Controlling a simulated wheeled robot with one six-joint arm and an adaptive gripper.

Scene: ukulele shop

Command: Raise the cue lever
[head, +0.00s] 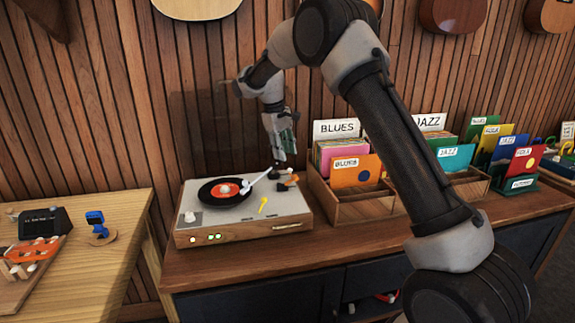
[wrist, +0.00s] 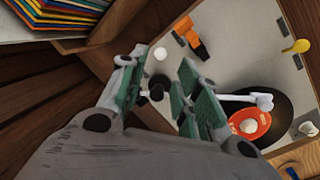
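The turntable (head: 243,220) stands on a wooden cabinet, with a black record (head: 222,200) on its platter. The white tonearm (head: 260,182) reaches over the record; its end is over the record in the wrist view (wrist: 248,98). A small yellow lever (head: 263,205) stands on the deck's right part, and an orange piece (wrist: 190,38) sits near its rear right corner. Which is the cue lever I cannot tell for sure. My gripper (head: 284,168) points down over the rear right corner. In the wrist view its fingers (wrist: 160,88) are apart, with small dark and white parts between them.
Record crates (head: 358,208) with BLUES and JAZZ dividers stand close to the turntable's right. The slatted wall (head: 150,90) is close behind. A wooden table (head: 110,245) with small items is at left.

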